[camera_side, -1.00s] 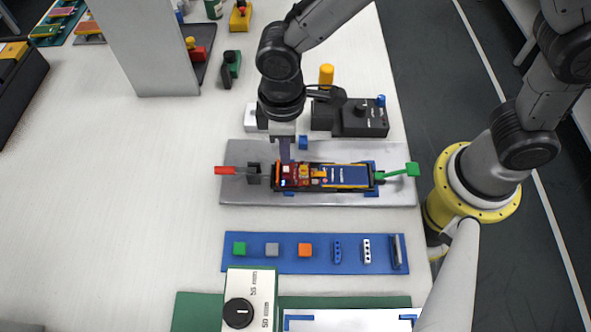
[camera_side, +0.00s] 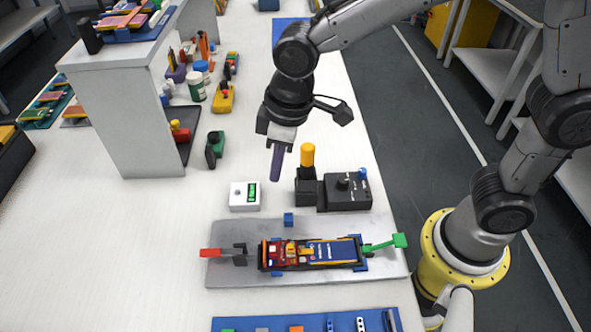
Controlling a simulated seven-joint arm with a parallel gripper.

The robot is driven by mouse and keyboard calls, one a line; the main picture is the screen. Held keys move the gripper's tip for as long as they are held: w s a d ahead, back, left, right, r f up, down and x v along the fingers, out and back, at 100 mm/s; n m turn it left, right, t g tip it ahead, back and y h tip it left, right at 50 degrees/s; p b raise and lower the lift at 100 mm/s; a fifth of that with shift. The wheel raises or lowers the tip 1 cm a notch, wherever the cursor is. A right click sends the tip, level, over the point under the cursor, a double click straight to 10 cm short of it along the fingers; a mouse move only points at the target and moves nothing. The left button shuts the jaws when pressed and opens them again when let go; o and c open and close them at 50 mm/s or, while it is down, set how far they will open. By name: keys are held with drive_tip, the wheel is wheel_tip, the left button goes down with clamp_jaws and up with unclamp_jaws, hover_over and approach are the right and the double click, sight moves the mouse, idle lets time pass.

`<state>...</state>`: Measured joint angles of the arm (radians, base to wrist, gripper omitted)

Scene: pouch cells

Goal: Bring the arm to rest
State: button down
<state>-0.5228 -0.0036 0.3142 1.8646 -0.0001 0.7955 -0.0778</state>
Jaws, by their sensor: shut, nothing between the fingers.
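My gripper (camera_side: 275,178) hangs over the table with its slim purple fingers together and pointing down, holding nothing. It is beyond the grey plate (camera_side: 225,268) and clear of the pouch-cell assembly (camera_side: 312,253). That assembly is a long dark-framed tray with red and yellow parts on its left half and a blue piece on its right half. A red-handled clamp (camera_side: 212,253) is at its left end and a green-handled clamp (camera_side: 398,240) at its right end.
A white box with a green display (camera_side: 245,196), a black box with a knob (camera_side: 347,191) and a yellow-topped post (camera_side: 307,156) stand near my gripper. A white pillar (camera_side: 125,120) rises at left. A blue strip (camera_side: 270,322) crosses the front.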

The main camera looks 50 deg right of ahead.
drive_tip(key=s+d+r+m+t, duration=0.2)
drive_tip(key=s+d+r, duration=0.1)
drive_tip(key=d+r, duration=0.3)
drive_tip(key=s+d+r+m+t, duration=0.1)
drive_tip(key=s+d+r+m, duration=0.2)
drive_tip(key=d, duration=0.5)
drive_tip(key=s+d+f+m+h, duration=0.1)
drive_tip(key=s+d, duration=0.3)
drive_tip(key=s, duration=0.6)
drive_tip(key=shift+d+m+t, duration=0.4)
drive_tip(key=shift+s+f, duration=0.1)
drive_tip(key=shift+s, duration=0.05)
